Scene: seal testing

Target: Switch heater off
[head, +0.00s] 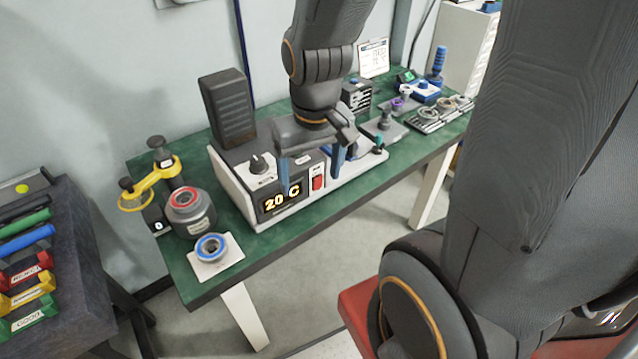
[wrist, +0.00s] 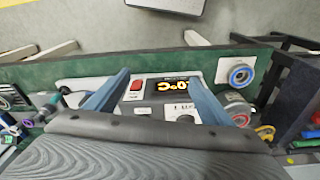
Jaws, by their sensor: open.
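The heater (head: 238,200) is a white and dark box on the green table, with a lit display (head: 282,199) reading "20 C". A dark knob (head: 258,163) sits on the panel's upper left. My gripper (head: 311,172) is open and empty above the heater, its two blue fingers pointing down. In the wrist view the switch lies between the fingers (wrist: 155,88). I cannot tell which way the switch is tipped, nor whether a finger touches the panel.
A ringed grey pot (head: 190,215), a yellow holder (head: 155,190) and a blue ring on a white plate (head: 214,256) stand left of the heater. Small fixtures and a tray of rings (head: 440,114) stand to the right.

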